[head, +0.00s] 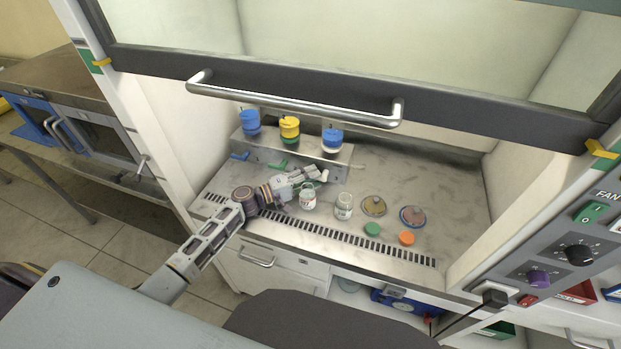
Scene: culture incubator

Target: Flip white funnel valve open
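The metal funnel stand (335,160) is at the back left of the cabinet floor. The white valve (323,175) is at the right, by my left gripper's fingertips. My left gripper (312,177) reaches in from the left, right at this valve. Contact and the gap between its fingers are too small to tell. My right gripper is out of view.
Two glass jars (307,198) (344,205) stand just in front of my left gripper. Two round dishes (373,205) (412,217), a green cap (372,229) and an orange cap (406,238) lie to the right. The raised sash handle (295,102) crosses above. The floor's right side is clear.

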